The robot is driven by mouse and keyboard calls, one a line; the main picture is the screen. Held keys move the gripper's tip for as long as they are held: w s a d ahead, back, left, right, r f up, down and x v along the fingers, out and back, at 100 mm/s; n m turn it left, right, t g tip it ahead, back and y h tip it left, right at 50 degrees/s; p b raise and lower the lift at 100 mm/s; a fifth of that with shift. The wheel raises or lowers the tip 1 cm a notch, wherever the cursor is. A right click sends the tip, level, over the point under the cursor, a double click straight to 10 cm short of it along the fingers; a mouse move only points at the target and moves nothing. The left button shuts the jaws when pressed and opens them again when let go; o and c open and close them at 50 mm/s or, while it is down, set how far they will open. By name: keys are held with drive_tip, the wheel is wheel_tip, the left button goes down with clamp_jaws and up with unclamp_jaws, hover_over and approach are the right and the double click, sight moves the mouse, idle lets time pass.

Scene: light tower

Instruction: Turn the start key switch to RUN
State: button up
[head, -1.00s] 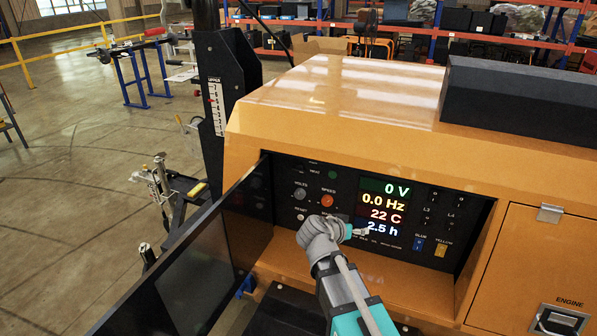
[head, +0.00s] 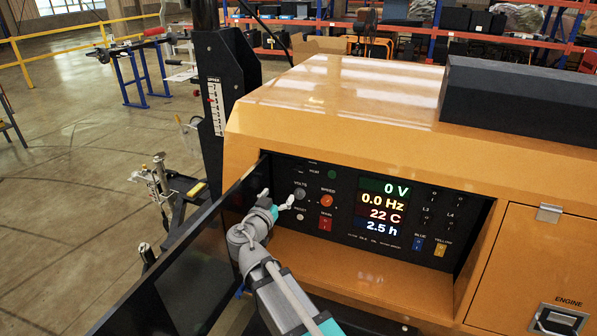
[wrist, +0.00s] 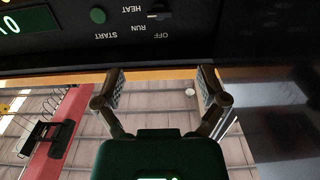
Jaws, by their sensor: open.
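The start key switch (wrist: 158,15) shows in the wrist view at the top edge, partly in shadow, on the black control panel. That view is upside down. The labels OFF, RUN and HEAT stand around the switch, and its grip looks roughly crosswise. I cannot tell which label it points at. In the head view I cannot make out the switch. My gripper (wrist: 160,78) is open and empty, with its two fingers spread below the switch in the wrist view, apart from it. In the head view my gripper (head: 277,199) is at the panel's left end.
A green button (wrist: 98,15) sits beside the switch. The open black door (head: 190,265) stands close to the left of my arm. The yellow housing (head: 300,115) overhangs the recessed panel. Knobs, a red MAIN switch (head: 325,223) and lit displays (head: 383,206) are to the right.

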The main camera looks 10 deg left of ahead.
sight(297, 170)
drive_tip(key=shift+w, duration=0.1)
drive_tip(key=w, duration=0.4)
drive_tip(key=w+d, duration=0.1)
drive_tip(key=w, duration=0.4)
drive_tip(key=w+d, duration=0.1)
drive_tip(key=w, duration=0.3)
drive_tip(key=shift+w, duration=0.25)
